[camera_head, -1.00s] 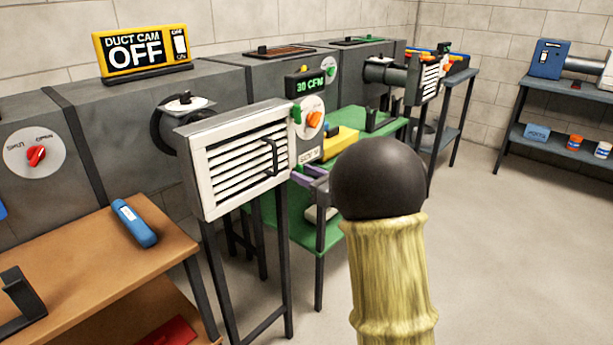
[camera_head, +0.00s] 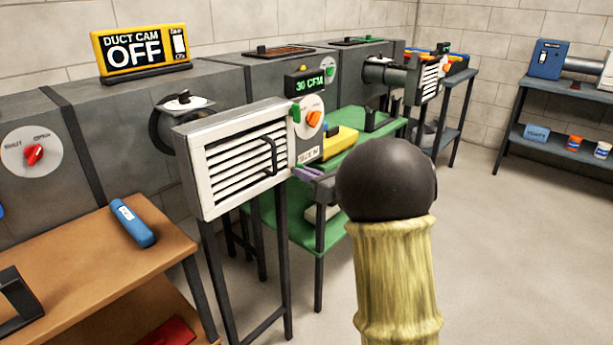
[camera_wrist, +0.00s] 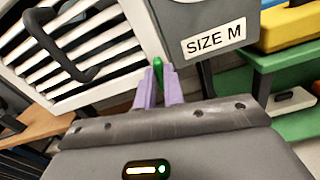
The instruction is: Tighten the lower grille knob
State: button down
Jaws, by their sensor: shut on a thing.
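The white louvred grille (camera_head: 245,160) stands on dark legs in the head view, with its dark handle (camera_head: 268,155). An upper green knob (camera_head: 296,112) is at its top right edge. My gripper (camera_head: 303,173) has purple fingers and is at the grille's lower right corner. In the wrist view my gripper (camera_wrist: 160,85) is shut on the lower green knob (camera_wrist: 158,68). The fingers hide part of this knob, and its turn angle cannot be told. The grille also fills the upper left of the wrist view (camera_wrist: 130,38), its edge next to the knob.
A grey panel with a "SIZE M" label (camera_wrist: 214,38) is right beside my fingers. It carries an orange dial (camera_head: 314,119) and a "30 CFM" display (camera_head: 308,84). A green table (camera_head: 335,235) stands behind, a wooden bench (camera_head: 90,255) at left. The floor at right is clear.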

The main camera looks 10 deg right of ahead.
jog(key=shift+f+m+p, duration=0.15)
jog(key=shift+m+p, duration=2.65)
jog(key=shift+m, duration=2.75)
jog(key=shift+f+m+p, duration=0.15)
jog(key=shift+m+p, duration=2.6)
jog(key=shift+m, duration=2.85)
jog(key=shift+f+m+p, duration=0.15)
jog(key=shift+m+p, duration=2.65)
jog(key=shift+m, duration=2.75)
jog(key=c, duration=1.5)
grip_release()
